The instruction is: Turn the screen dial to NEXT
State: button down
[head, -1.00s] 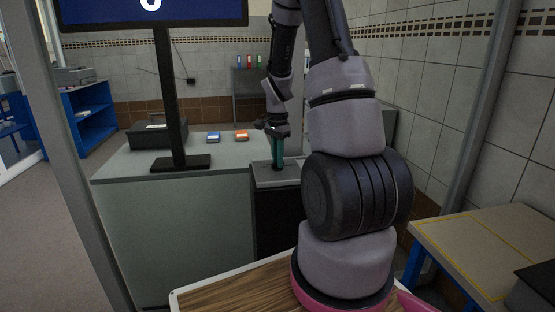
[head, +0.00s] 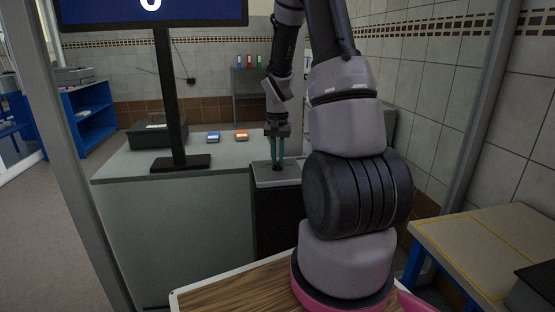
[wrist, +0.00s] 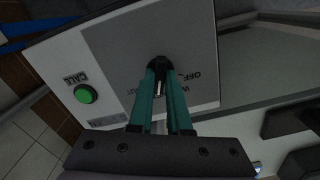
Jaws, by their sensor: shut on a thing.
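The screen dial (wrist: 159,63) is a small black knob on a grey panel plate (wrist: 115,45) in the wrist view. My gripper (wrist: 160,78) has teal fingers closed on the dial from above. The word OFF shows to the right of the dial; the other labels are partly hidden by the fingers or too small to read. In the head view my gripper (head: 277,164) points down at the top of a dark pedestal (head: 277,210). The blue screen (head: 150,12) on a black stand shows a white figure cut off by the picture's top edge.
A green button (wrist: 85,94) marked CALL sits left of the dial on the same panel. A grey counter (head: 222,160) beside the pedestal carries the screen stand (head: 181,162), a blue item (head: 213,137), an orange item (head: 241,135) and a dark box (head: 153,136).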

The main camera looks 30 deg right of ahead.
dwell(0.3)
jog(key=c, duration=0.9)
grip_release()
jog(key=shift+o, duration=0.2)
notch_tip(320, 180, up, 11)
notch_tip(320, 180, up, 5)
jog(key=t, duration=0.1)
send_over(277, 162)
jog(key=s+a, duration=0.2)
jog(key=a, duration=0.1)
jog(key=s+a+r+n+t+y, duration=0.1)
jog(key=s+a+r+t, duration=0.2)
jog(key=s, duration=0.6)
jog(key=s+a+r+n+t+y, duration=0.1)
jog(key=s+a+r+n+t, duration=0.1)
jog(key=s+a+r, duration=0.5)
notch_tip(277, 162, up, 3)
jog(key=shift+s+a+f+t, duration=0.2)
jog(key=shift+s+a+t, duration=0.3)
jog(key=shift+s, duration=0.65)
